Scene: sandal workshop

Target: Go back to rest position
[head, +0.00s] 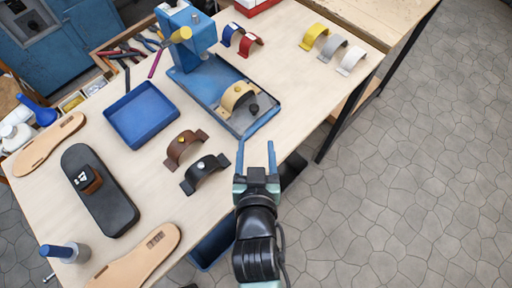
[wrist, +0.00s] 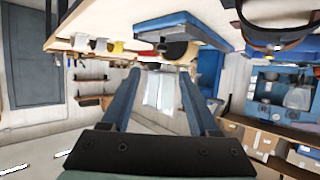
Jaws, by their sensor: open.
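My gripper (head: 256,158) is open, with two blue fingers apart and nothing between them. It hangs at the right front edge of the workbench (head: 300,75), just below the blue press in the head view. In the wrist view my gripper's fingers (wrist: 158,95) point at the room beyond, below the bench. A cream strap with a dark knob (head: 238,97) lies on the press's blue base plate (head: 208,82). A brown strap (head: 185,147) and a black strap (head: 205,172) stand on the bench left of my gripper.
A blue tray (head: 142,114), a black sole (head: 98,190) and tan soles (head: 48,143) lie on the left. Yellow (head: 314,36), grey (head: 332,46) and white (head: 352,60) straps stand at the back right. Clear floor (head: 410,180) lies to the right.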

